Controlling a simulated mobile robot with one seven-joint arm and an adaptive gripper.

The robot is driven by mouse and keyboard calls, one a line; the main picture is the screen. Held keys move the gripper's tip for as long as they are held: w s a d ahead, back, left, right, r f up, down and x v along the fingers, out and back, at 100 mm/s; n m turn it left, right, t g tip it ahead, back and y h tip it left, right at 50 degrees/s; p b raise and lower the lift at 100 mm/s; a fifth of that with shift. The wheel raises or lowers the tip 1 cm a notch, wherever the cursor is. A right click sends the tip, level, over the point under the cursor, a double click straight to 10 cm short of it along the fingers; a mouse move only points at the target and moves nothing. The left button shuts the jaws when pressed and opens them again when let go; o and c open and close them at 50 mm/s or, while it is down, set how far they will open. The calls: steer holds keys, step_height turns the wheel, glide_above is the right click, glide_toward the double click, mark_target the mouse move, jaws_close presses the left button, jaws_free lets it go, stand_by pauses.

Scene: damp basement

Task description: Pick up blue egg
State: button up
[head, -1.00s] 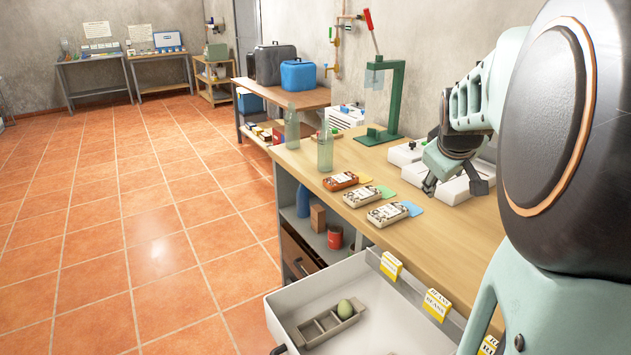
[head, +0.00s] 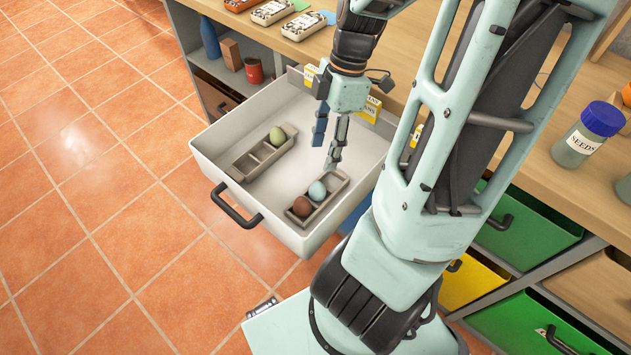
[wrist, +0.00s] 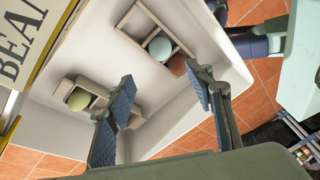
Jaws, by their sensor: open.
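The pale blue egg (head: 317,191) sits in a grey divided holder (head: 335,181) in the right part of the open white drawer, beside a brown egg (head: 302,207). In the wrist view the blue egg (wrist: 160,48) lies beyond the fingertips, and the brown egg (wrist: 177,66) is partly hidden by the right finger. My gripper (head: 325,157) is over the drawer, open and empty, fingers pointing down. In the wrist view my gripper (wrist: 162,76) has its fingers spread apart, short of the blue egg.
A green egg (head: 277,137) sits in a second holder (head: 243,165) at the drawer's left. The white drawer (head: 240,198) has raised walls and yellow labelled packets (head: 367,109) at its back edge. A seeds jar (head: 588,136) stands on the counter to the right.

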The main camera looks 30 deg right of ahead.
steer(key=b, duration=0.2)
glide_above(318, 183)
steer(key=d, duration=0.1)
steer(key=f, duration=0.5)
steer(key=shift+w, duration=0.35)
steer(key=b+x, duration=0.3)
steer(key=x, duration=0.2)
steer(key=shift+s+d, duration=0.15)
steer(key=shift+d, duration=0.05)
steer(key=shift+c, duration=0.7)
steer(key=c, duration=0.7)
